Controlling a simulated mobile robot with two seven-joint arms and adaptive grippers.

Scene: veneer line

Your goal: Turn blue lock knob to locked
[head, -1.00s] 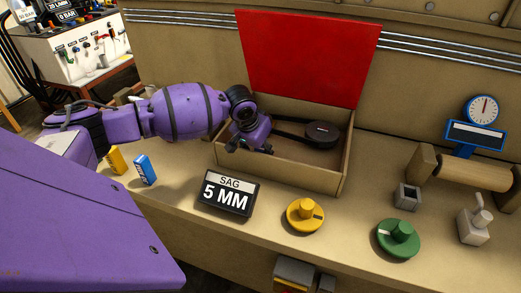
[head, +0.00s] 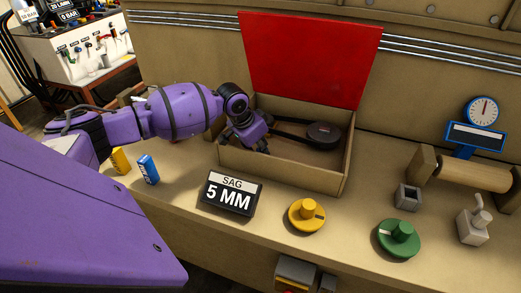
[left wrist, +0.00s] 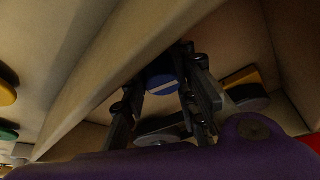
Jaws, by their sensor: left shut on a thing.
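The blue lock knob (left wrist: 161,80) shows in the left wrist view between the fingers of my left gripper (left wrist: 164,92). A pale line marks its face. The fingers sit on either side of the knob and are shut on it. In the head view my left gripper (head: 250,138) reaches down into the open wooden box (head: 285,172) at its left end, and the blue knob is hidden behind the gripper and the box wall. I cannot make out any lock marking around the knob. My right gripper is in neither view.
The red lid (head: 312,58) stands open behind the box. A dark round part with a belt (head: 323,134) lies inside. In front are a 5 MM sag sign (head: 229,194), a yellow knob (head: 306,215) and a green knob (head: 399,238). Yellow (head: 120,160) and blue (head: 148,169) blocks stand left.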

